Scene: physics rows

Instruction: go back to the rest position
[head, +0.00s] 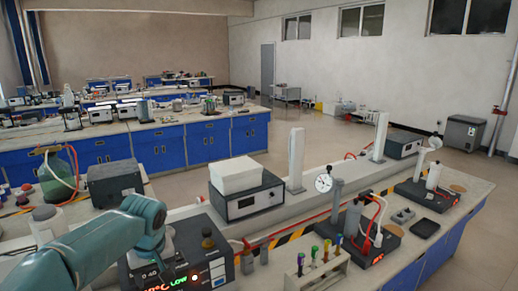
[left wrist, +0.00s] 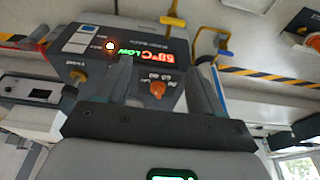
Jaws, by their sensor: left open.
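My left arm (head: 90,250) is teal and comes in from the lower left in the head view, its far end over the near bench beside a dark instrument with lit red and green digits (head: 205,272). The fingers are hard to make out there. In the left wrist view my left gripper (left wrist: 164,70) is open, its two grey fingers apart with nothing held between them. The instrument's lit panel (left wrist: 130,45) shows beyond the fingers, with an orange knob (left wrist: 158,89) in the gap. My right gripper is in neither view.
The near bench carries a white block on a dark box (head: 248,205), a rack of coloured tubes (head: 318,270), a dial gauge (head: 323,183), red cables and a small black tray (head: 425,228). A green bottle (head: 58,175) stands left. Open floor (head: 330,140) lies beyond.

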